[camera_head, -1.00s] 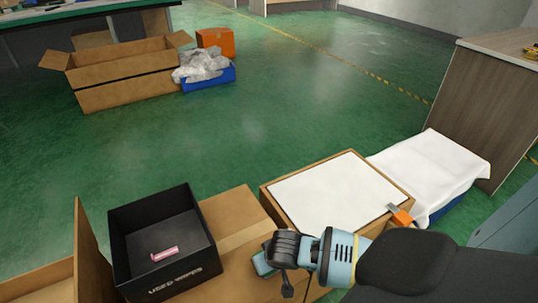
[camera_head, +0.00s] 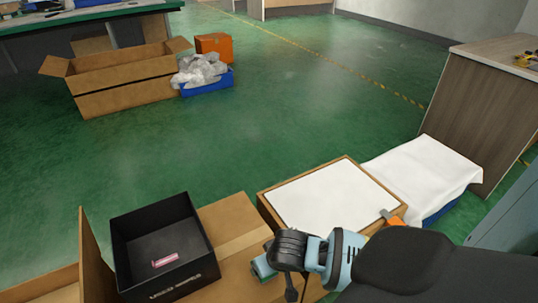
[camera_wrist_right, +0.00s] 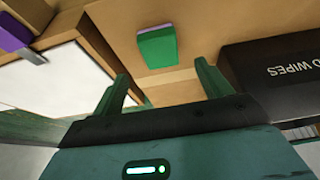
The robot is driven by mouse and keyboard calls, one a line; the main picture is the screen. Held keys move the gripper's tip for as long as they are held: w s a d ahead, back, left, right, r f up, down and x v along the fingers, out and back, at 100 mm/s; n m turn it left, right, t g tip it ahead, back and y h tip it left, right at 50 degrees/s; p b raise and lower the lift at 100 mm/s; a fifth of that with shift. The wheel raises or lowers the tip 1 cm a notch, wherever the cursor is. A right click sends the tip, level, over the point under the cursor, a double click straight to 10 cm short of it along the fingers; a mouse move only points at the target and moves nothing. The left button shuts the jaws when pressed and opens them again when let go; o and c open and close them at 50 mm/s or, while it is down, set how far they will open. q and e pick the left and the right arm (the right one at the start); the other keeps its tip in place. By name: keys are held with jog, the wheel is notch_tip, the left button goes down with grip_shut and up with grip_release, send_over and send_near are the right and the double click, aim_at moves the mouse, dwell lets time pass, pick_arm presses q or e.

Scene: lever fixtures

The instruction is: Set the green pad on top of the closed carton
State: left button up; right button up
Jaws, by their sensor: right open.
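The green pad (camera_wrist_right: 157,47) lies flat on brown cardboard in the right wrist view, with a thin pale edge along its far side. In the head view I cannot make it out; my right arm may hide it. The closed carton (camera_head: 230,224) is brown with a paler tape strip, and stands between the black box and the white-topped tray. My right gripper (camera_wrist_right: 165,72) is open and empty, its fingers apart with the pad beyond their tips. In the head view the right gripper (camera_head: 262,269) is over the carton's near right part. My left gripper is not in view.
The black wipes box (camera_head: 184,283) stands left of the bare cardboard, a pink item (camera_head: 165,260) inside. A wood-rimmed tray with a white surface (camera_head: 330,197) is at right, with an orange clip (camera_head: 397,219) on its edge. A white cloth (camera_head: 425,172) lies beyond.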

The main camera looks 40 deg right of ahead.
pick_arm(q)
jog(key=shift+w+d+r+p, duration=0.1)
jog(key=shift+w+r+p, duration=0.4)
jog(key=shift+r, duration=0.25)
pick_arm(e)
jog(key=v, duration=0.4)
jog(key=shift+s, duration=0.1)
jog(key=s+a+r+n+t+y+p, duration=0.1)
jog(key=s+a+y+p, duration=0.15)
jog(key=s+p, duration=0.4)
jog(key=s+a+r+n+y+p, duration=0.1)
jog(key=s+a+r+n+p, duration=0.1)
jog(key=s+a+p, duration=0.4)
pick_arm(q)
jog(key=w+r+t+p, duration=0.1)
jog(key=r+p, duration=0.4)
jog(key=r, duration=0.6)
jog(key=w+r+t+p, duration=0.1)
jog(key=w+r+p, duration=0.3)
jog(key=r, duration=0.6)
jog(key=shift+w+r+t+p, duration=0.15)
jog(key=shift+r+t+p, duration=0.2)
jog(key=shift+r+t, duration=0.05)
pick_arm(e)
jog(key=s+r+n+t, duration=0.1)
jog(key=s+r+t, duration=0.2)
jog(key=s+r, duration=0.7)
jog(key=shift+s+d+r+n, duration=0.25)
jog(key=shift+s+n, duration=0.15)
jog(key=shift+s, duration=0.75)
